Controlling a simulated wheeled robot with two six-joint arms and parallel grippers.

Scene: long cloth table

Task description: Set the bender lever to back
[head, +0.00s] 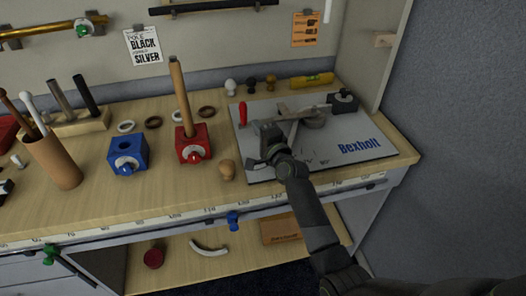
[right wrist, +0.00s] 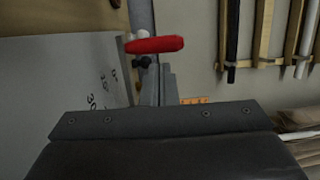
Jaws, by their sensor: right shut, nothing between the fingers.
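The bender stands on a grey plate marked "Bexholt" (head: 362,146) at the right end of the table. A round grey part (head: 313,118) and flat bars show on it. A red grip (head: 242,112), which looks like the lever's handle, stands near the plate's left edge. In the right wrist view the red grip (right wrist: 155,45) lies across, just beyond the fingers. My right gripper (head: 268,136) is over the plate's left part, shut and empty, and covers some of the bender. Whether it touches the lever I cannot tell. My left gripper is out of view.
Left of the plate are a wooden knob (head: 226,169), a red block (head: 193,145) holding a wooden rod, and a blue block (head: 127,153). A yellow level (head: 312,80) lies behind the plate. A side panel (head: 374,55) rises at the right.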

